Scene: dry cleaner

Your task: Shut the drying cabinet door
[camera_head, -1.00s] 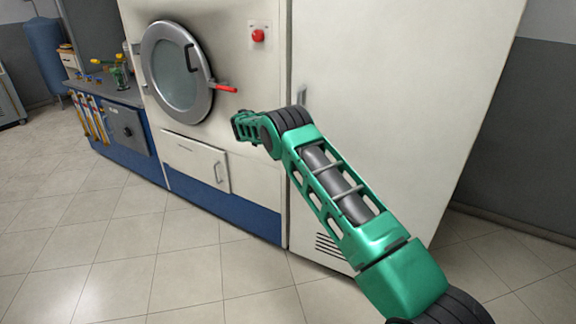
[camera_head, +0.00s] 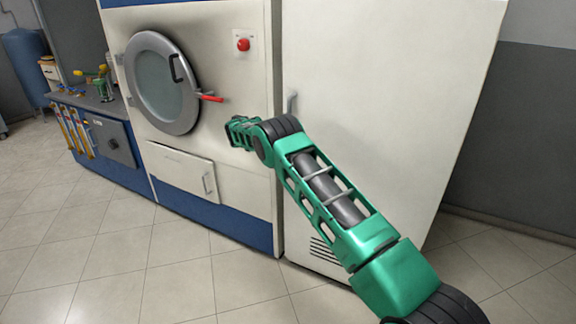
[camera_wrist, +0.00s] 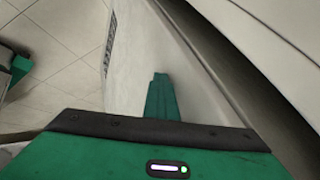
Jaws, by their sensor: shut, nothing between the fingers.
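The tall white cabinet at the right, which I take for the drying cabinet, has a broad door (camera_head: 385,85) with a small upright handle (camera_head: 291,103) near its left edge and vent slots low down. The door looks nearly flush in the head view; I cannot tell whether it is fully shut. My gripper (camera_head: 232,133) is shut and empty, left of and below the handle, in front of the neighbouring machine. In the wrist view my gripper's fingers (camera_wrist: 160,80) lie together over a pale panel; contact cannot be told.
A white machine with a round metal-rimmed window (camera_head: 162,83), red lever (camera_head: 208,97) and red button (camera_head: 243,45) stands at the left. A blue workbench (camera_head: 105,145) with tools is farther left. The tiled floor (camera_head: 120,270) in front is clear.

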